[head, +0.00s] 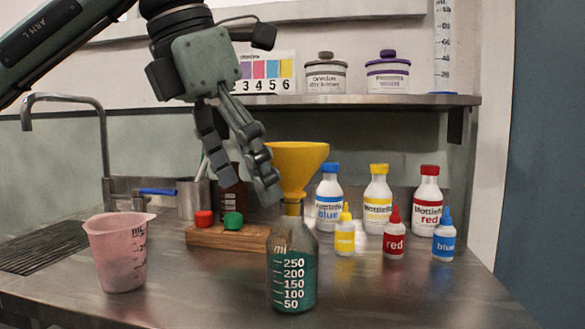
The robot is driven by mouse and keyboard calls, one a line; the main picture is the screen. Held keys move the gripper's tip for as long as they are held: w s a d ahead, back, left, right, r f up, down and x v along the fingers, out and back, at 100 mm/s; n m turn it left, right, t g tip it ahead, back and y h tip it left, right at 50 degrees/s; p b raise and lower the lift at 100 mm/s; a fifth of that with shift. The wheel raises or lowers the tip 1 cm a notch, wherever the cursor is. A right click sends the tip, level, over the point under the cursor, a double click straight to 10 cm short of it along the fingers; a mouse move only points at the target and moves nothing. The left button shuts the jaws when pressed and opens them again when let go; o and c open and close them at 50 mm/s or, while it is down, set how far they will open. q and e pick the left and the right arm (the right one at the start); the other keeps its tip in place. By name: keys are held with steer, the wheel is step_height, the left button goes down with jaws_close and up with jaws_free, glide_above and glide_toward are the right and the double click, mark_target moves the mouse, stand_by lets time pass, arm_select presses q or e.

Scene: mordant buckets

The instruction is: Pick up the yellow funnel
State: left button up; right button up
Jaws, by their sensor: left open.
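The yellow funnel (300,165) stands upright with its stem in the neck of a clear bottle (292,265) marked in ml, which holds teal liquid. My left gripper (245,190) comes in from the upper left and points down. Its fingers are open, and the nearer fingertip overlaps the left edge of the funnel's cone in the picture. I cannot tell whether it touches the funnel. The gripper holds nothing. My right gripper is not in view.
A pink measuring jug (118,255) stands at left front. A wooden board (215,237) with red and green caps lies behind. Small dropper bottles (393,240) and larger paint bottles (377,200) stand at right. A shelf (400,101) crosses above. The right front counter is clear.

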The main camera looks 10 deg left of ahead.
mark_target(290, 180)
arm_select(q)
steer(key=w+d+p, duration=0.1)
steer(key=w+d, duration=0.3)
steer(key=d, duration=0.1)
steer(key=shift+w, duration=0.2)
steer(key=shift+f, duration=0.55)
steer(key=c, duration=0.6)
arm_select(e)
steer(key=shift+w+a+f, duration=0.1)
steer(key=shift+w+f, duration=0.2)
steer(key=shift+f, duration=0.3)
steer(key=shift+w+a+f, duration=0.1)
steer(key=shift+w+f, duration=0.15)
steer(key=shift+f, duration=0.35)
arm_select(q)
steer(key=shift+a, duration=0.1)
steer(key=shift+c, duration=0.3)
